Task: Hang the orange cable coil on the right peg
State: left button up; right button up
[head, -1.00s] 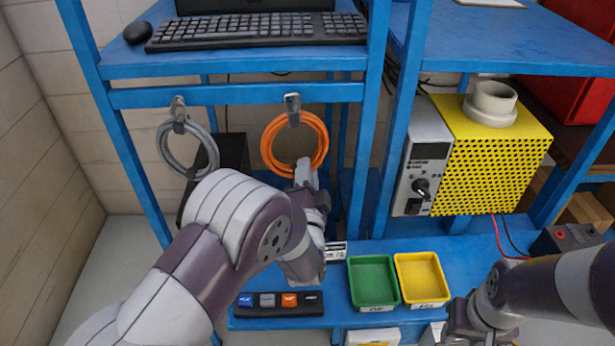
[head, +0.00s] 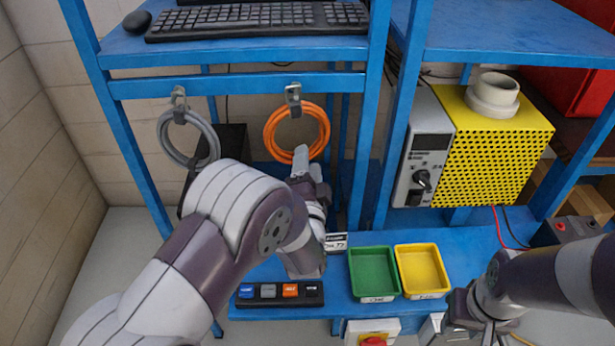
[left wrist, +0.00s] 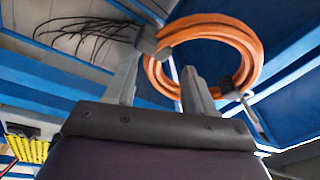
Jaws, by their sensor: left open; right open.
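The orange cable coil (head: 324,120) hangs at the right peg (head: 292,93) under the blue shelf rail, with its ring hanging below the peg. My left gripper (head: 301,154) is at the coil's lower edge in the head view, open. In the left wrist view the coil (left wrist: 212,22) lies beyond the two spread fingers and its near part shows between them. I cannot tell whether the fingers touch it. My right gripper (head: 474,322) is low at the right, open, partly cut off by the lower frame edge.
A grey coil (head: 164,142) hangs on the left peg (head: 178,98). A yellow perforated box (head: 495,150) stands right, beyond a blue post (head: 397,130).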

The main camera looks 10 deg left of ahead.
pick_arm(q)
jog(key=b+v, duration=0.2)
jog(key=v, duration=1)
jog(key=s+d+f+n+g+h+p, duration=0.1)
jog(key=s+d+f+n+g+h, duration=0.15)
jog(key=f+g, duration=0.3)
jog(key=s+d+f+n+g+h, duration=0.2)
jog(key=d+f+g+h, duration=0.25)
jog(key=f, duration=0.25)
jog(key=s+a+r+n+g+y+p, duration=0.25)
jog(key=s+a+g, duration=0.25)
jog(key=s+g, duration=0.25)
jog(key=a+r+n, duration=0.3)
jog(key=a+r, duration=0.1)
jog(key=a, duration=0.4)
jog(key=shift+r, duration=0.25)
jog(key=shift+w+a, duration=0.15)
jog(key=shift+c, duration=0.3)
